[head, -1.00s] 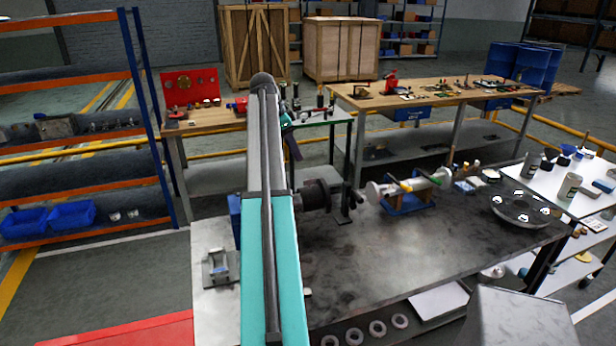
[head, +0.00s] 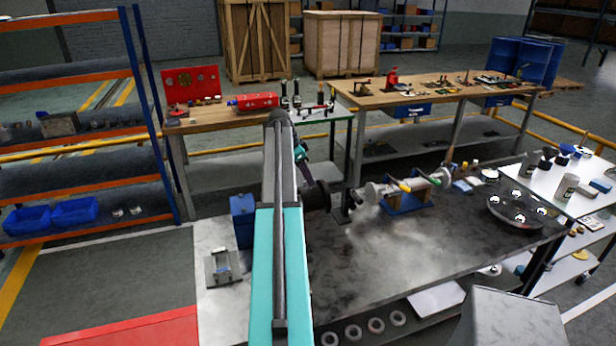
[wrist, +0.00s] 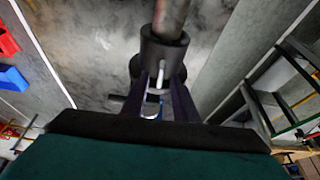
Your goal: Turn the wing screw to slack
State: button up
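The wrist view shows a dark collar (wrist: 164,50) on a grey shaft (wrist: 173,14). A small pale metal piece (wrist: 160,77), possibly the wing screw, shows below the collar; its wings are not clear. My gripper (wrist: 161,83) has two dark fingers apart, one either side of this piece, tips close to the collar. I see no clear contact. In the head view my gripper (head: 309,182) is small, beside the dark round machine part (head: 318,198) on the bench and partly hidden by my arm.
A round dish (head: 520,212) stands farther right. Wooden benches stand behind. Bare bench top lies in front.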

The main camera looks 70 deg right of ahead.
jog(key=shift+s+d+f, duration=0.1)
jog(key=shift+s+f, duration=0.05)
jog(key=shift+f, duration=0.35)
grip_shut()
